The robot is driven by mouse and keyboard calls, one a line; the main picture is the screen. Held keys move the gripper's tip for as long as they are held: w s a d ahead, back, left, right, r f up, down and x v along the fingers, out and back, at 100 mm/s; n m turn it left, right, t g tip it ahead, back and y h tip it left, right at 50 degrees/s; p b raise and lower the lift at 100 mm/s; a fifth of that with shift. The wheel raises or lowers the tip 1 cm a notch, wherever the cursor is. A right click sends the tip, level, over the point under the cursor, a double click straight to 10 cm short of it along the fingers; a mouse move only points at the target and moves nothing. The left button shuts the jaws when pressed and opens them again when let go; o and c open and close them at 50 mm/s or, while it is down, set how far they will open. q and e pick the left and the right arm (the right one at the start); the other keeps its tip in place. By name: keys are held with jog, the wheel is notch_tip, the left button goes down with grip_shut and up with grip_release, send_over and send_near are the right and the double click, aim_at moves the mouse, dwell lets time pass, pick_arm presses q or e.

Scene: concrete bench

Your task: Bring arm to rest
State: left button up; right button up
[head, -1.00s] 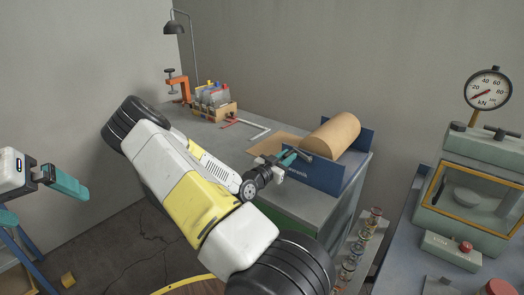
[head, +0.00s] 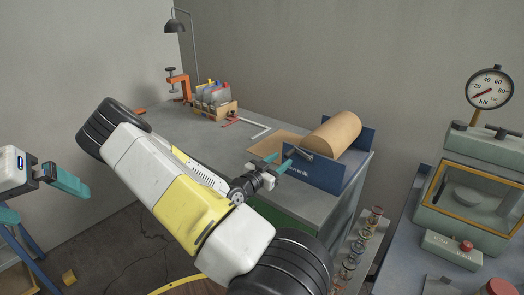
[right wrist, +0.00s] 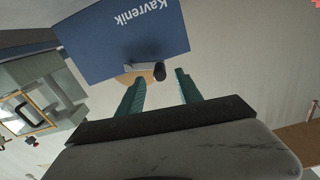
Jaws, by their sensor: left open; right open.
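My right arm reaches across the head view from the bottom. Its gripper (head: 278,162) is open and empty in front of the blue roll holder (head: 316,176) on the bench. The right wrist view shows its two teal fingers (right wrist: 158,77) spread apart, with the holder's blue panel (right wrist: 125,35) beyond them. A dark round-ended handle (right wrist: 159,72) shows between the fingertips in that view; whether they touch it I cannot tell. My left gripper (head: 45,203) is open at the left edge of the head view, partly cut off, with nothing visible between its fingers.
A brown paper roll (head: 332,131) lies in the holder. Behind stand a caddy of bottles (head: 213,107), an orange clamp (head: 179,84) and a lamp (head: 175,27). A gauge press (head: 470,185) stands at right, beside a rack of jars (head: 356,255). The grey bench top (head: 190,135) is mostly bare.

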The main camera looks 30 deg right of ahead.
jog(key=shift+v, duration=1.3)
